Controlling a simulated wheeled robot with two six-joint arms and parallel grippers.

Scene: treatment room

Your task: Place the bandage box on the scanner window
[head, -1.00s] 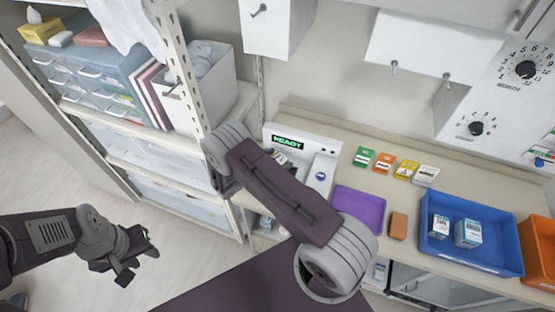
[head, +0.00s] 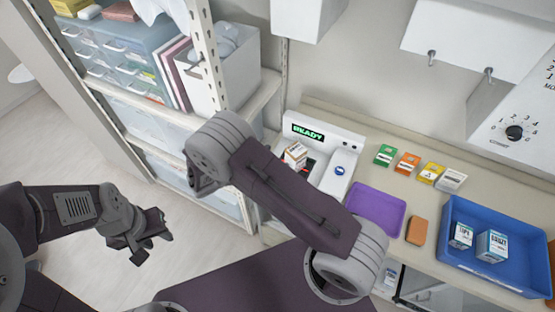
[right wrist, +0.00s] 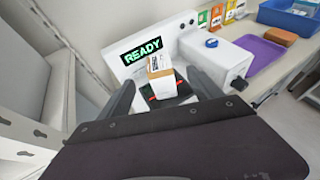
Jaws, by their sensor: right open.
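The bandage box (head: 295,154), white with an orange-brown edge and small unreadable print, stands upright at the scanner (head: 338,146). In the right wrist view the box (right wrist: 160,80) is over the dark scanner window (right wrist: 176,99), where red lines show; its base appears to rest there. The scanner display reads READY. My right gripper (right wrist: 160,92) is open, its fingers apart on either side of the box with gaps. In the head view my arm hides the right fingers. My left gripper (head: 154,246) is open and empty, over the floor at left.
A purple tray (head: 377,208), an orange-brown block (head: 416,231) and a blue bin (head: 492,271) with two boxes lie right of the scanner. Several small coloured cartons (head: 407,163) line the wall side. A shelf post (head: 205,55) stands left of the scanner.

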